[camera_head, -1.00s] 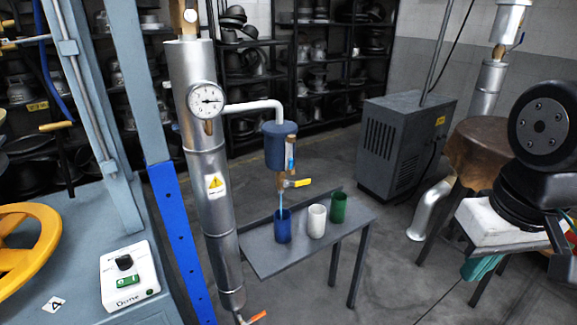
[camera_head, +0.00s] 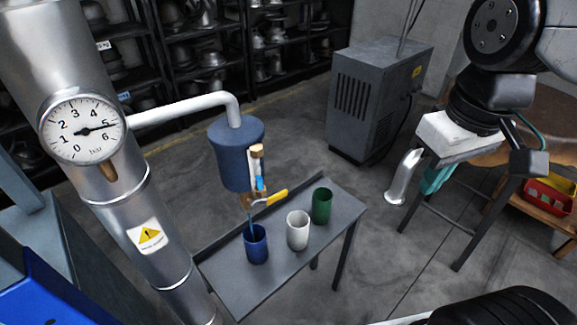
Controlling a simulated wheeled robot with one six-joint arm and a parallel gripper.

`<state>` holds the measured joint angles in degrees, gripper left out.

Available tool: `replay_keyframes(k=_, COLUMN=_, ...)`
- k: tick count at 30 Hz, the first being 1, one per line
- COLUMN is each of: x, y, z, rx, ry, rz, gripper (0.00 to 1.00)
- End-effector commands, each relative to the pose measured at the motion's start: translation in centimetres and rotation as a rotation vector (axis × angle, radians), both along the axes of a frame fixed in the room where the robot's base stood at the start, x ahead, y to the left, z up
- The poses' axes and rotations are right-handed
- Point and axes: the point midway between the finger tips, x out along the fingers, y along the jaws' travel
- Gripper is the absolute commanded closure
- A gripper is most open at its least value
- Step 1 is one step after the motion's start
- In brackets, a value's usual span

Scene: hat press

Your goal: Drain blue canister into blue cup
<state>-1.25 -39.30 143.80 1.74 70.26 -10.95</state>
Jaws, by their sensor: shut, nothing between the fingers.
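The blue canister (camera_head: 232,150) hangs from a white pipe above a small grey table. Its sight tube (camera_head: 258,168) shows blue only in the lower part. The yellow valve handle (camera_head: 271,198) points right and slightly up. A thin blue stream (camera_head: 250,224) runs from the outlet below the valve into the blue cup (camera_head: 257,245). The cup stands upright directly under the outlet; its fill level cannot be read. My gripper (camera_head: 528,163) is partly visible at the right, far from the canister, valve and cup. It is shut and empty.
A white cup (camera_head: 298,232) and a green cup (camera_head: 321,206) stand right of the blue cup on the grey table (camera_head: 243,291). A metal column with a pressure gauge (camera_head: 84,129) stands left. A grey cabinet (camera_head: 372,105) stands behind. Floor is open between table and stool.

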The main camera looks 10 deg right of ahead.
Motion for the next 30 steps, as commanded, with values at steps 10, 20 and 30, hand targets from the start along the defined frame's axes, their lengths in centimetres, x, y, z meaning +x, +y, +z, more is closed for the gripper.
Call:
replay_keyframes(k=10, x=11.7, y=7.9, z=0.8, rx=0.129, ry=0.026, rz=1.066, gripper=1.0)
replay_keyframes(k=20, x=19.5, y=15.3, z=-2.1, rx=0.26, ry=-0.092, rz=1.822, gripper=1.0)
replay_keyframes(k=30, x=20.0, y=17.2, z=-4.8, rx=0.282, ry=-0.126, rz=1.95, gripper=1.0)
